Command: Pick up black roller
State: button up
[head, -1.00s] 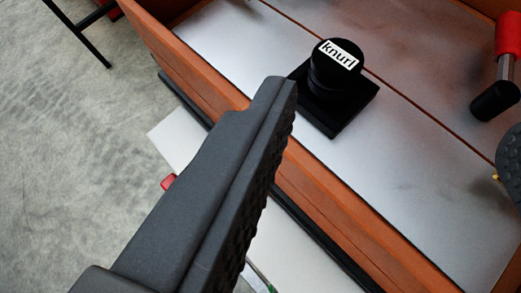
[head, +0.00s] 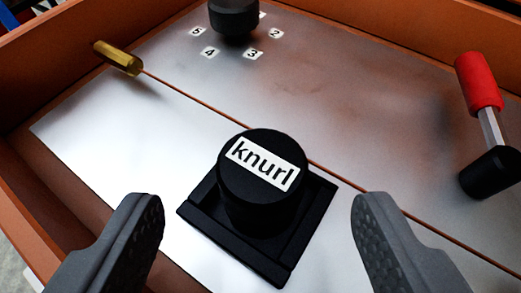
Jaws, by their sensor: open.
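The black roller (head: 249,203) is a short upright cylinder with a white "knurl" label on its top. It sits in a square black holder (head: 310,222) on the grey metal panel. My gripper (head: 256,225) is open, with one dark grey finger at the lower left and the other at the lower right. The roller shows between the fingers and farther ahead, and neither finger appears to touch it.
Orange walls (head: 70,32) enclose the panel. A brass hexagonal piece (head: 118,58) lies at the upper left. A dark knob (head: 234,17) with numbered labels stands at the top. A red-handled lever (head: 479,83) with a black end is at the right.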

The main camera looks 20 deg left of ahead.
aim_at(262, 173)
jog(key=shift+b+x, duration=0.35)
jog(key=shift+x, duration=2.2)
jog(key=shift+w+r, duration=0.1)
jog(key=shift+r, duration=0.1)
grip_shut()
